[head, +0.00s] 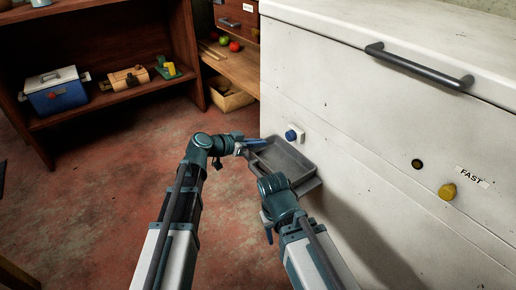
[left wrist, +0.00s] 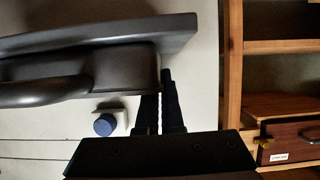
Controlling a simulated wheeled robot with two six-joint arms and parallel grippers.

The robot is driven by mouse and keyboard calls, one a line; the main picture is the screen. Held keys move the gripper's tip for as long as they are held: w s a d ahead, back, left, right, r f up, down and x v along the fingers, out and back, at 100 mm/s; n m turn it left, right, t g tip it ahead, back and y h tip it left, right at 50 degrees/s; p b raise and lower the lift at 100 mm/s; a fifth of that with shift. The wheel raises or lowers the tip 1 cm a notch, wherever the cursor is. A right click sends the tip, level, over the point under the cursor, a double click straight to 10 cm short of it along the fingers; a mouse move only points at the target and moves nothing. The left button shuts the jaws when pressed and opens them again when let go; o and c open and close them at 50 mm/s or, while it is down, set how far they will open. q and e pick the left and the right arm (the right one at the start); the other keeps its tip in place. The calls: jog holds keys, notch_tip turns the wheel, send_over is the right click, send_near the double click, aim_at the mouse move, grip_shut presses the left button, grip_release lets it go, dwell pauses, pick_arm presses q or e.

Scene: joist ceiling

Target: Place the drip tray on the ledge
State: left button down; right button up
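The drip tray (head: 286,158) is a shallow dark grey rectangular tray beside the white cabinet's front, below a blue knob. My left gripper (head: 256,143) is at its far left corner. In the left wrist view, the left fingers (left wrist: 160,100) are close together at the edge of the grey tray (left wrist: 122,72), one partly hidden by it; they look shut on its rim. A grey ledge (head: 309,186) shows just under the tray's right side; I cannot tell whether the tray touches it. My right gripper (head: 267,227) points down near the tray's front; its fingers are unclear.
The white cabinet (head: 350,110) has a dark handle (head: 418,65), the blue knob (head: 293,134) and a yellow knob (head: 447,191). Wooden shelves (head: 110,110) at the back left hold a blue cooler (head: 55,92). The red floor (head: 90,200) at left is open.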

pick_arm(q)
jog(key=c, duration=1.5)
grip_release()
jog(key=shift+f, duration=0.1)
jog(key=o, duration=0.4)
jog(key=shift+o, duration=0.2)
jog(key=shift+r, duration=0.2)
jog(key=p+v, duration=0.5)
jog(key=v, duration=0.7)
